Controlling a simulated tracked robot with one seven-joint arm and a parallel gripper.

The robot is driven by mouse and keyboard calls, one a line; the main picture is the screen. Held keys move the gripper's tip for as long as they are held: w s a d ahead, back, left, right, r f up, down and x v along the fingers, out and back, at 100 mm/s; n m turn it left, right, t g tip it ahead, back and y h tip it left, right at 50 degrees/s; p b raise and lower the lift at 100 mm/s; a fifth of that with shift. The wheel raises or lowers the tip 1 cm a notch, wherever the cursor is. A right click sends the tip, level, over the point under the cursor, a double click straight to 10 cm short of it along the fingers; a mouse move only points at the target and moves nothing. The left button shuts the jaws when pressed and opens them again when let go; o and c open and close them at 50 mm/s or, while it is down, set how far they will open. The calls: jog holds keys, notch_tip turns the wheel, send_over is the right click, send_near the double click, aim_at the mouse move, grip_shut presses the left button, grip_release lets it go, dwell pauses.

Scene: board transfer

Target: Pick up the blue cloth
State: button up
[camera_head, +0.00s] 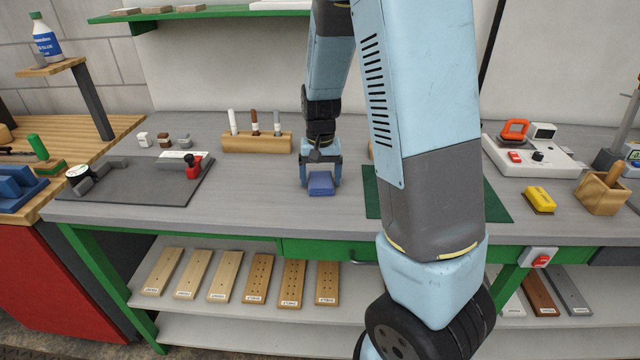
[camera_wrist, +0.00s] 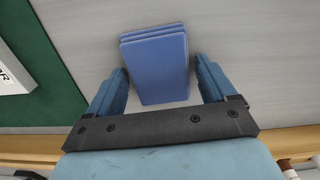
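The blue cloth (camera_head: 321,184) is a small folded stack lying on the grey workbench, left of the green mat. It also shows in the wrist view (camera_wrist: 156,62), with its layered edge at the far end. My gripper (camera_head: 320,180) is directly over it, pointing down. In the wrist view my gripper (camera_wrist: 168,80) is open, with one blue finger on each side of the cloth and a visible gap on both sides. Whether the fingertips touch the bench cannot be told.
A wooden holder (camera_head: 256,142) with several markers stands behind left. A dark grey mat (camera_head: 140,188) with a red-and-black tool lies left. The green mat (camera_head: 490,205) is partly hidden by my arm. A yellow object (camera_head: 539,200) and a wooden box (camera_head: 600,194) are at right.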

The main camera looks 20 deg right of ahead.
aim_at(321, 180)
jog(key=c, duration=0.8)
jog(key=shift+r, duration=0.5)
notch_tip(321, 180, up, 3)
jog(key=shift+s+f, duration=0.1)
jog(key=shift+f, duration=0.1)
jog(key=s+r, duration=0.3)
jog(key=s, duration=0.1)
jog(key=s+d+r, duration=0.1)
jog(key=s+r, duration=0.2)
jog(key=s, duration=0.2)
jog(key=s+d+r, duration=0.1)
jog(key=s+r, duration=0.2)
jog(key=s, duration=0.1)
jog(key=shift+s+d+r, duration=0.15)
jog(key=shift+s+r, duration=0.05)
jog(key=shift+s, duration=0.15)
